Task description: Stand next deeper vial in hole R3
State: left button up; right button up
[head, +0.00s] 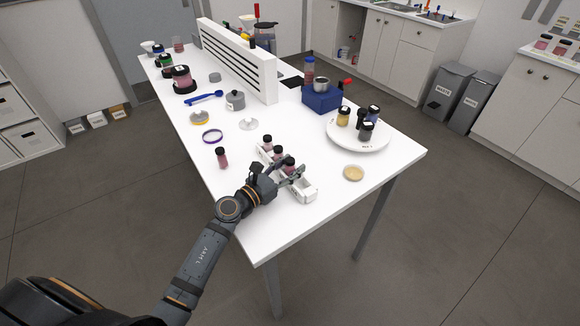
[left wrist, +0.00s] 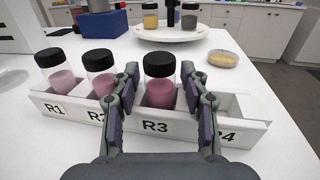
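The white rack (head: 304,192) lies along the table's near part, labelled R1 to R4 in the left wrist view (left wrist: 75,113). A pale pink vial (left wrist: 60,82) stands in R1 and a slightly deeper pink vial (left wrist: 103,84) in R2, both black-capped. A deeper pink vial (left wrist: 161,93) stands upright in R3. R4 looks empty. My left gripper (head: 291,174) is at the rack, its fingers (left wrist: 160,95) on either side of the R3 vial with gaps showing. Another dark pink vial (head: 222,159) stands on the table left of the rack. My right gripper is not in view.
A round white turntable (head: 357,142) with several jars stands beyond the rack, beside a blue block (head: 321,97). A shallow tan dish (head: 353,173) lies right of the rack. The right front table corner is clear.

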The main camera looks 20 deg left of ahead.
aim_at(286, 170)
pick_arm(q)
jog(key=shift+s, duration=0.1)
jog(key=v, duration=0.7)
jog(key=shift+s+a, duration=0.1)
jog(key=shift+s, duration=0.05)
dwell(0.7)
